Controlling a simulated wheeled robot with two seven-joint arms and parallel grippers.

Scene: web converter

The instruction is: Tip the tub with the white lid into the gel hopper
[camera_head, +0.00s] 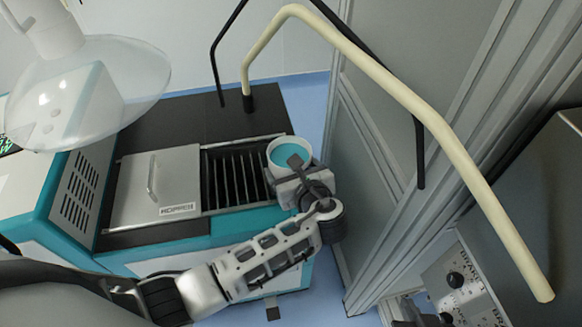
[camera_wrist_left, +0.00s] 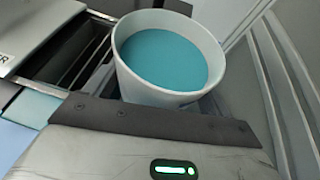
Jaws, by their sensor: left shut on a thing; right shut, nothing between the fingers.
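A white round tub (camera_head: 290,148), open at the top and teal inside, is at the right end of the machine. No white lid shows on it. It fills the upper middle of the left wrist view (camera_wrist_left: 170,60), close in front of the gripper, and looks about upright. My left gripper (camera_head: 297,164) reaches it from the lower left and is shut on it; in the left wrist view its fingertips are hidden. I cannot tell which part of the machine is the gel hopper. I make out no right gripper in either view.
Left of the tub are a dark slatted opening (camera_head: 234,177) and a grey lid with a handle (camera_head: 155,188). A grey cabinet wall (camera_head: 375,150) stands close on the right. A clear dome (camera_head: 85,95) hangs upper left.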

